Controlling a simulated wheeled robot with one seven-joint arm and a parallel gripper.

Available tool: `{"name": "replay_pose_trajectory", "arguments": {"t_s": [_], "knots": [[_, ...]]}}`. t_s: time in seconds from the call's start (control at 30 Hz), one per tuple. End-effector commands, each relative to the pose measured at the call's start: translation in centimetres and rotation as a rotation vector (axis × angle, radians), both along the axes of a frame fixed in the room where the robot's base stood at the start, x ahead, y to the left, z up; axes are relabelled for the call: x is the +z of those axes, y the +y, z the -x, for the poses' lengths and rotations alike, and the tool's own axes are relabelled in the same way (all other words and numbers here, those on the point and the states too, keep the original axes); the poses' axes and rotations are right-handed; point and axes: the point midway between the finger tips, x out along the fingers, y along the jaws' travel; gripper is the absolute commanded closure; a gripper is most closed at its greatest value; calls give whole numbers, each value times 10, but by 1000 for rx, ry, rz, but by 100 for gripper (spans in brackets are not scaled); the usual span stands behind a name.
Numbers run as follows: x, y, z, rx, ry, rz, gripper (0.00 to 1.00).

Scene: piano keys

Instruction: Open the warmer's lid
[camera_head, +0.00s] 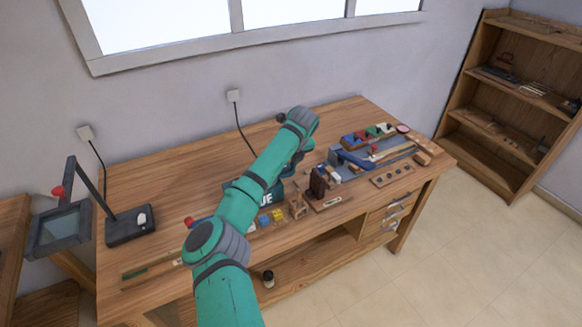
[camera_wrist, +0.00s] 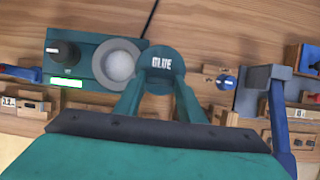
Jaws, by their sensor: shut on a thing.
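The glue warmer (camera_wrist: 84,80) is a teal box with a black knob and a lit green strip in the wrist view. Its round pot (camera_wrist: 118,62) shows a pale grey inside within a grey rim. The lid (camera_wrist: 160,62), a round teal disc marked GLUE, is to the right of the pot and does not cover it. My gripper (camera_wrist: 158,84) is shut on the lid, with a teal finger on each side. In the head view, the warmer (camera_head: 265,197) is partly hidden behind my arm, and the fingertips cannot be made out.
A blue clamp-like tool (camera_wrist: 277,110) stands right of the lid, with small wooden pieces (camera_wrist: 220,75) between. A lamp-like stand (camera_head: 130,226) is at the bench's left end. The wooden bench (camera_head: 150,185) has bare room behind and left of the warmer.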

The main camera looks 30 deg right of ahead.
Motion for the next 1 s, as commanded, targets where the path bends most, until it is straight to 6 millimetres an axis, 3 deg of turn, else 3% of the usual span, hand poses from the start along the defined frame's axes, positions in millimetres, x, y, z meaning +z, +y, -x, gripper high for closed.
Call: {"name": "replay_pose_trajectory", "arguments": {"t_s": [0.23,0.27,0.3,0.33,0.73,1.0], "knots": [[2,2,-2,2,-5,1,100],[2,2,-2,2,-5,1,57],[2,2,-2,3,-5,2,48],[1,2,-2,3,-4,1,45],[8,1,2,1,-2,1,45],[50,2,19,-1,-5,2,45]]}}
